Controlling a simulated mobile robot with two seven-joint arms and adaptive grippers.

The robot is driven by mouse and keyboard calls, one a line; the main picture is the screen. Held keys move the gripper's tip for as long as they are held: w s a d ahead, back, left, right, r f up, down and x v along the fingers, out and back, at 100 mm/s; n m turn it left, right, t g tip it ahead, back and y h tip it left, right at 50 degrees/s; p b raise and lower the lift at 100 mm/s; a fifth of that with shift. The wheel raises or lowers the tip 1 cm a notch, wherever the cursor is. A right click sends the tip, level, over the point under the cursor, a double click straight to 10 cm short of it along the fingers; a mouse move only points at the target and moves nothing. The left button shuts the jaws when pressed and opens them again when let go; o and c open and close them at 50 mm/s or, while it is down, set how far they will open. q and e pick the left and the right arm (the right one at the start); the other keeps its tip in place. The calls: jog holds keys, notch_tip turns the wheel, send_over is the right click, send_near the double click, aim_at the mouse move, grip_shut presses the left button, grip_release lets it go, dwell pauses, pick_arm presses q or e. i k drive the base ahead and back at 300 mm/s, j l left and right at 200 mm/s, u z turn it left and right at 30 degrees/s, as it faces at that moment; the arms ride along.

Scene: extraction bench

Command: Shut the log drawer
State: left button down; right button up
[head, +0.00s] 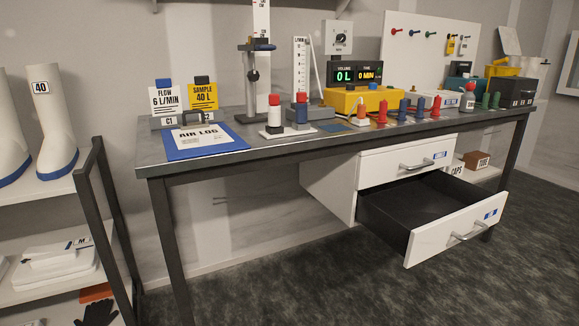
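A white two-drawer unit hangs under the bench at the right. Its lower drawer (440,240) is pulled well out, and the dark inside looks empty. That drawer has a silver bar handle (469,231) and a blue label (490,214). The upper drawer (395,165) looks shut, with a silver handle (417,164) and a blue label (440,155). The label text is too small to read, so I cannot tell which is the log drawer. Neither of my grippers is in view.
A blue "AIR LOG" clipboard (185,154) lies at the bench's left end. The bench top (290,150) holds a yellow pump unit (358,99) and several coloured pieces. A shelf rack (100,190) with boots stands left. The dark floor before the drawers is clear.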

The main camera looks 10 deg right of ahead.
aim_at(421, 216)
jog(key=z, duration=1.4)
jog(key=i+l, duration=0.5)
jog(key=i+l+u, duration=0.65)
jog(key=l, duration=0.25)
jog(key=k, duration=0.05)
